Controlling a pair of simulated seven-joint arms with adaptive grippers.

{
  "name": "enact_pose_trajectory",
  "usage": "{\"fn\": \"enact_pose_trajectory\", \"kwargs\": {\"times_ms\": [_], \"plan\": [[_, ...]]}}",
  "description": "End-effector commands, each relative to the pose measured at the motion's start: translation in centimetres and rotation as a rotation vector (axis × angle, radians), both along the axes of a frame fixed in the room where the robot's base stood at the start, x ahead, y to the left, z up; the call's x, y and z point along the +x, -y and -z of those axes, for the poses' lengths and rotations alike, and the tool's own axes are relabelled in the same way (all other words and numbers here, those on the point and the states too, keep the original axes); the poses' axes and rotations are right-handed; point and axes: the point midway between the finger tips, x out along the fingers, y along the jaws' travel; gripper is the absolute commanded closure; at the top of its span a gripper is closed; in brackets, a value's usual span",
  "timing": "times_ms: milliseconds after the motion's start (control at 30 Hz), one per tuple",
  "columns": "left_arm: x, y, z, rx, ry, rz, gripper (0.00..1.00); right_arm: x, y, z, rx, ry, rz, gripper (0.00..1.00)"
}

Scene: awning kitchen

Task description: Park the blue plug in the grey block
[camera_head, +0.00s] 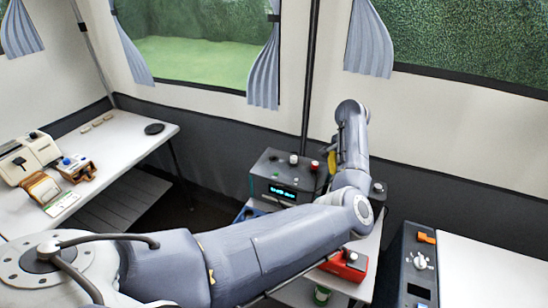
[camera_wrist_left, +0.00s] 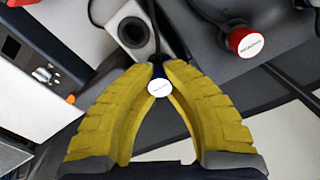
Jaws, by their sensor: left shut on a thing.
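My left gripper (camera_wrist_left: 158,76) shows in the left wrist view with its yellow fingers shut on the blue plug (camera_wrist_left: 157,88). The plug shows a round white end, with a little dark blue at the fingertips. A dark cable seems to run up from behind it. The grey block (camera_wrist_left: 126,30) with a round dark hole lies just beyond the fingertips, up and left of the plug. The plug looks outside the hole; the gap's depth cannot be told. In the head view only a bit of my left gripper (camera_head: 333,163) shows beside my arm. My right gripper is not in view.
A red-capped round part (camera_wrist_left: 245,42) stands right of the block. In the head view a dark box with a lit display (camera_head: 283,191) stands by the wall. A red device (camera_head: 346,266) sits nearer. A white table (camera_head: 105,150) is at left, a control panel (camera_head: 418,262) at right.

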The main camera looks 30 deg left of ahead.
Motion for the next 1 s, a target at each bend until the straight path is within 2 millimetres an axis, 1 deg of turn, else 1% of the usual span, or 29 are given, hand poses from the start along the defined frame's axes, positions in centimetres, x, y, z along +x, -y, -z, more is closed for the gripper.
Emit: {"fn": "enact_pose_trajectory", "kwargs": {"times_ms": [467,1000], "plan": [[0.0,0.0,0.0,0.000,0.000,0.000,1.00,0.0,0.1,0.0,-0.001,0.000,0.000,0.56],[0.0,0.0,1.0,-0.001,0.000,0.001,1.00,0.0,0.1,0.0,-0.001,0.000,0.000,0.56]]}}
